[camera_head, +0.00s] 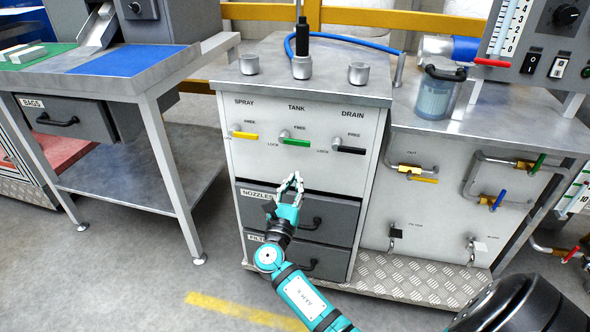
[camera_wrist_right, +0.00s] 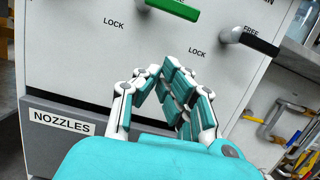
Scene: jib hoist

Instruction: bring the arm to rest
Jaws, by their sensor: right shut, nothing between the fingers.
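My right gripper (camera_head: 291,181) is in front of the grey cabinet, at the height of the top edge of the NOZZLES drawer (camera_head: 262,203). Its fingers are shut, with nothing between them. In the right wrist view the gripper (camera_wrist_right: 160,72) points up at the cabinet's front panel (camera_wrist_right: 75,60), below the green lever (camera_wrist_right: 172,9) and the black lever (camera_wrist_right: 250,42). It looks apart from both levers. My right forearm reaches up from the bottom of the head view. My left gripper is not in view.
The cabinet carries yellow (camera_head: 246,135), green and black levers. Below is the FILTERS drawer (camera_head: 310,260), partly hidden by my arm. A workbench (camera_head: 140,85) with a BAGS drawer stands left. A valve panel (camera_head: 450,160) stands right. Open floor (camera_head: 130,270) lies front left.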

